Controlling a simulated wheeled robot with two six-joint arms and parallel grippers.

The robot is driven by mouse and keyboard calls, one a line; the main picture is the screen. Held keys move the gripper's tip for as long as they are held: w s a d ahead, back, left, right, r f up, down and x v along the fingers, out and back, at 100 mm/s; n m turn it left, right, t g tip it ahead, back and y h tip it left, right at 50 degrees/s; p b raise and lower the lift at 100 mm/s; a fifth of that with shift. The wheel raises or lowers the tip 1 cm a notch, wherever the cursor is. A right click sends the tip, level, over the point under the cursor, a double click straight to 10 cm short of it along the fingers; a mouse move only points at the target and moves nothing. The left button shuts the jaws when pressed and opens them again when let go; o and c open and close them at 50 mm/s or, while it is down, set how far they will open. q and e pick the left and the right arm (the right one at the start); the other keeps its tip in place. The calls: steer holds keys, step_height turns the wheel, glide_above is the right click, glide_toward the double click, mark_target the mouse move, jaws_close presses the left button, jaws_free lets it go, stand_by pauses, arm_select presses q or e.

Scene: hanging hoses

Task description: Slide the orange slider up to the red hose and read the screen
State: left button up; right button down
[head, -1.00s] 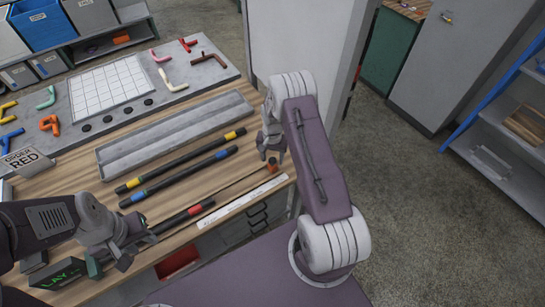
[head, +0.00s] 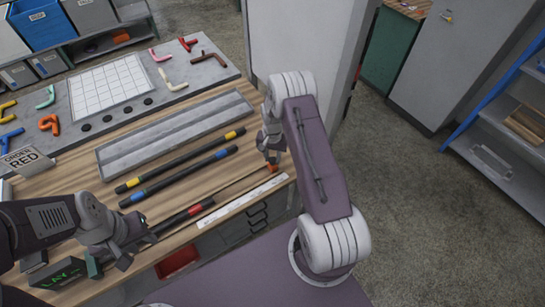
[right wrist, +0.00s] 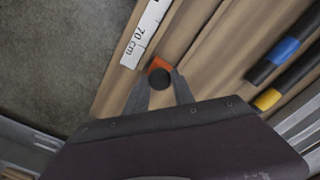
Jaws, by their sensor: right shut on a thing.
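The orange slider (head: 272,169) sits at the right end of a thin rail beside the white ruler. In the right wrist view the orange slider (right wrist: 159,64) shows between my fingertips, with a round black knob in front. My right gripper (head: 270,158) is shut on the slider. The red hose (head: 174,220), black with a red band, lies at the front left, well left of the slider. My left gripper (head: 128,254) is at the hose's left end; its fingers are unclear. The screen (head: 58,273) at the bottom left shows green text starting "LAY", partly hidden.
The white ruler (head: 241,200) runs along the table's front edge; "70 cm" shows in the wrist view. Two black hoses with yellow and blue bands (head: 186,174) lie behind the rail. A grey tray (head: 176,134) lies behind them. An "ORDER RED" card (head: 26,161) stands at the left.

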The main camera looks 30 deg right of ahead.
stand_by(0.8)
steer(key=a, duration=0.8)
steer(key=s+a+b, duration=0.1)
steer(key=a, duration=0.7)
steer(key=a+b, duration=0.1)
steer(key=a, duration=0.8)
steer(key=shift+s, duration=0.4)
steer(key=shift+a, duration=0.65)
steer(key=shift+r, duration=0.1)
steer(key=c, duration=1.1)
jaws_free()
steer(key=shift+o, duration=0.2)
steer(key=shift+s+a, duration=0.2)
steer(key=shift+a, duration=0.1)
